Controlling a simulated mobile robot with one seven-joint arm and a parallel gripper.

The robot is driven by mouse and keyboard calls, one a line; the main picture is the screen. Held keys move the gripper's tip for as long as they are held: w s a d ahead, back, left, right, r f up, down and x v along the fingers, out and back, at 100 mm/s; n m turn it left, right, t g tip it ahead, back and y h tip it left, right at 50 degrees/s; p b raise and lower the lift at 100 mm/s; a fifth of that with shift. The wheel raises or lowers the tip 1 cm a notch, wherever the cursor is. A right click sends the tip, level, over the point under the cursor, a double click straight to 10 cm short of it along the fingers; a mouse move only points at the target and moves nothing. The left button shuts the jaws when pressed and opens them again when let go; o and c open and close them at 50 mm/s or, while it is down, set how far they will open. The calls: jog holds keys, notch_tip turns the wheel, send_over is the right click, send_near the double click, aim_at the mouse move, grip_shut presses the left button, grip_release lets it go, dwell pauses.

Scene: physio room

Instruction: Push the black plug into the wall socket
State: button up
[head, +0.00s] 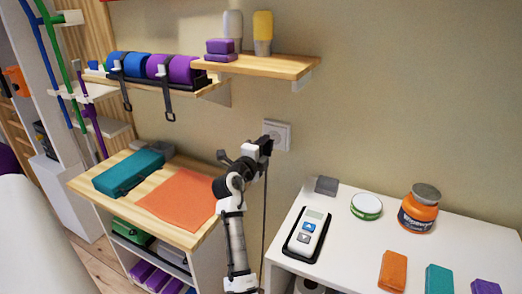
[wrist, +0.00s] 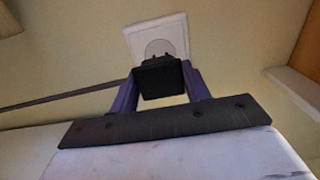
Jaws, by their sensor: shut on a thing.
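The white wall socket (head: 284,136) is on the beige wall, above the white table and below the wooden shelf. It also shows in the wrist view (wrist: 177,31), with a round grey recess. My gripper (head: 266,146) is right by the socket, overlapping its lower left in the head view. In the wrist view my gripper (wrist: 160,84) is shut on the black plug (wrist: 161,80), one finger on each side. Short prongs stick out of the plug's far end, visible against the lower part of the socket. The exact gap is hard to tell. A dark cable (wrist: 60,98) runs left.
The white table (head: 340,266) holds a grey block (head: 326,186), a remote-like device (head: 307,233), a green-rimmed tin (head: 366,206) and an orange jar (head: 419,210). A wooden shelf (head: 285,66) juts out above. The wooden-topped cabinet (head: 90,186) stands left.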

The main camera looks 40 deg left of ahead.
aim_at(268, 143)
jog(key=shift+p+x, duration=0.45)
jog(key=shift+x, duration=1.25)
jog(key=shift+b, duration=2.8)
dwell(0.4)
jog(key=shift+w+a+b, duration=0.15)
jog(key=shift+w+b, duration=0.35)
jog(key=o, duration=1)
jog(key=shift+s, duration=0.1)
jog(key=b+v, duration=0.3)
jog(key=v, duration=1)
jog(key=shift+s+f, duration=0.1)
jog(key=shift+s, duration=0.25)
